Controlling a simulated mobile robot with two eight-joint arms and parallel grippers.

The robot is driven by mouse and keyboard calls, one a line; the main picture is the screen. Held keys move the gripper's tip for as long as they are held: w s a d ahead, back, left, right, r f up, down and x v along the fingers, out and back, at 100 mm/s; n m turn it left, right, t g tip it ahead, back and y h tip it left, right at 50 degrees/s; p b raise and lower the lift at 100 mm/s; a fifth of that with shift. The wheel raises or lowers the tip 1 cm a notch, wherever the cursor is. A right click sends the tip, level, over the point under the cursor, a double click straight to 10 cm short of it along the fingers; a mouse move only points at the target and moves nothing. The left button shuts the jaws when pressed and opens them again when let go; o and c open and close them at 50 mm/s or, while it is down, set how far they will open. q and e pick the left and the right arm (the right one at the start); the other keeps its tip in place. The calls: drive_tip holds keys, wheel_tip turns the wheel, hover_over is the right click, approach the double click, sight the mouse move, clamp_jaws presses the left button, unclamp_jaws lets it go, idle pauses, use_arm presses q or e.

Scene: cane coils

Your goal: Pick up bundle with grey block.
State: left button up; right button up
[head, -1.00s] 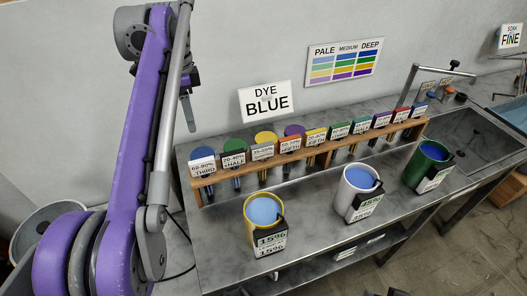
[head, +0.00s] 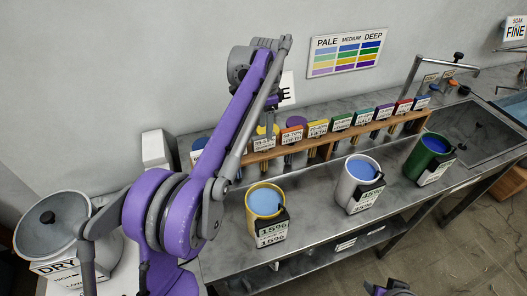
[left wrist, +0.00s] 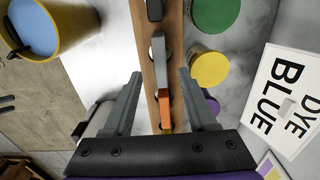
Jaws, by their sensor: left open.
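The block with the grey face (head: 264,143) stands in the wooden rack (head: 330,142), between other tagged blocks, in the head view. In the left wrist view the grey block (left wrist: 158,50) lies ahead of my fingertips, between their lines, with an orange block (left wrist: 165,105) nearer. My left gripper (left wrist: 160,78) is open and empty, its fingers on either side of the rack. In the head view my own arm mostly hides this gripper. The bundle below the grey block cannot be made out. Only a small dark and purple part of my right arm shows at the bottom edge.
Yellow (head: 266,202), white (head: 352,185) and green (head: 428,160) pots of blue liquid stand in front of the rack. The DYE BLUE sign (left wrist: 290,100) stands behind. A sink (head: 470,130) is at right, a DRY vessel (head: 52,225) at left.

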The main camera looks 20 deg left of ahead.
sight(264, 136)
use_arm(q)
drive_tip(key=shift+s+a+f, duration=0.1)
drive_tip(key=shift+a+f, duration=0.05)
drive_tip(key=shift+f, duration=1.4)
drive_tip(key=shift+s+a+f, duration=0.1)
drive_tip(key=shift+f, duration=1.4)
clamp_jaws()
